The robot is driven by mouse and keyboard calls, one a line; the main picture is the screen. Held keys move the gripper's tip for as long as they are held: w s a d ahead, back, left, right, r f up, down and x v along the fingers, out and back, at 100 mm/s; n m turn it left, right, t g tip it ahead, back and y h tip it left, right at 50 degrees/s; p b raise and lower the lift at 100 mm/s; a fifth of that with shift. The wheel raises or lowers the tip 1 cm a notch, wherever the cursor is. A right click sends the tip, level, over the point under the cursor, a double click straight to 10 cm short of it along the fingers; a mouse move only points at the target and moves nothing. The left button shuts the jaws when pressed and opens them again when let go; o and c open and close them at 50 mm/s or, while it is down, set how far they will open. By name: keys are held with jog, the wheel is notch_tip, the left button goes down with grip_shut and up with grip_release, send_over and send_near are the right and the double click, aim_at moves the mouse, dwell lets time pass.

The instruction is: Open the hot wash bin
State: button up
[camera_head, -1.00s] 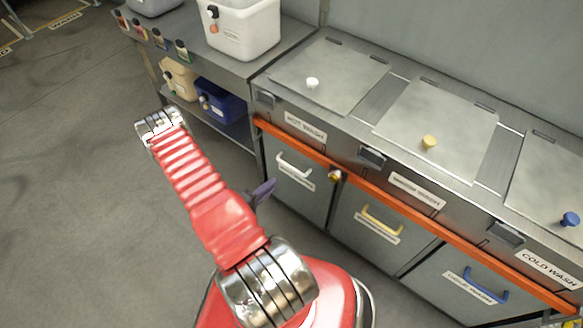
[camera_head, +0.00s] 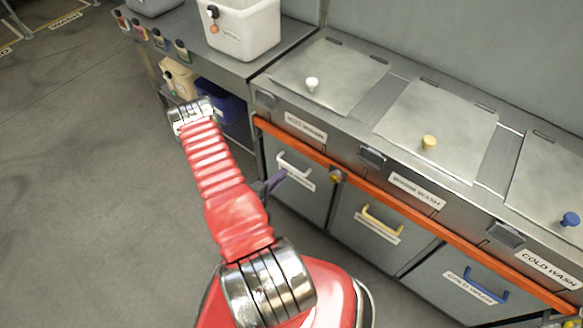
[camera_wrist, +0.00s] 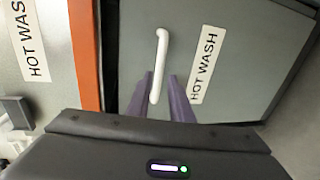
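The hot wash bin (camera_head: 310,198) is a grey front panel under the counter at the left of the row, and it looks shut. Its white bar handle (camera_head: 294,166) has a HOT WASH label beside it. In the wrist view the white handle (camera_wrist: 162,50) stands beside that label (camera_wrist: 203,64). My gripper (camera_head: 277,180) has purple fingers and is close to the handle. In the wrist view my gripper (camera_wrist: 163,82) is open, with one finger on each side of the handle's lower end. I cannot tell whether the fingers touch it.
An orange rail (camera_head: 385,195) runs along the counter front above the bins. Beside it are a yellow-handled bin (camera_head: 380,223) and a blue-handled bin (camera_head: 475,286). Lids with knobs lie on top. A white tub (camera_head: 245,28) stands on the left counter. The floor at left is clear.

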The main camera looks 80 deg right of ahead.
aim_at(291, 168)
jog(key=shift+x, duration=3.75)
jog(key=shift+c, duration=0.3)
jog(key=shift+a, duration=0.1)
grip_shut()
